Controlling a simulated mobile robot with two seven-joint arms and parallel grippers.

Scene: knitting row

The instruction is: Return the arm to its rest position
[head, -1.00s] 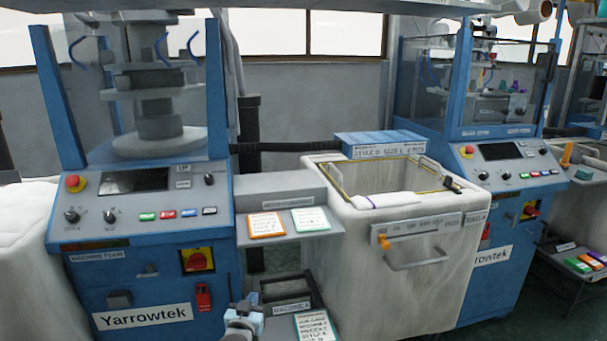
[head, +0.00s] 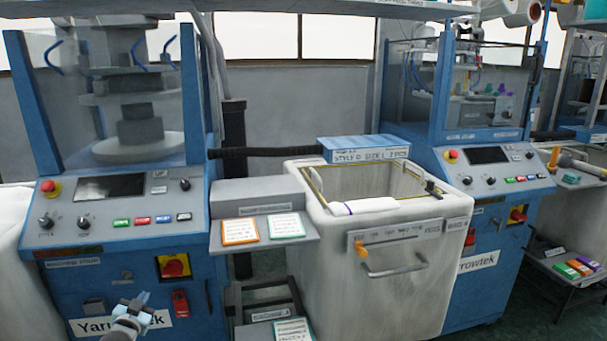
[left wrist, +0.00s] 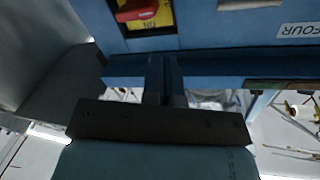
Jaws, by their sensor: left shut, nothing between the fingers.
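My left gripper (head: 135,308) is low at the left of the head view, in front of the blue lower panel of machine four (head: 110,280), over part of its Yarrowtek label. Its fingers are together with nothing between them. In the left wrist view the two dark fingers (left wrist: 165,82) lie side by side, with the machine's blue panel and red switch (left wrist: 140,10) beyond them, appearing upside down. My right gripper does not show in either view.
A large pale bin (head: 385,290) stands right of machine four. A grey shelf (head: 262,240) with an orange-edged card (head: 240,231) and a green-edged card (head: 285,226) juts out between them. A lower rack (head: 262,302) sits below. A second blue machine (head: 490,220) stands further right.

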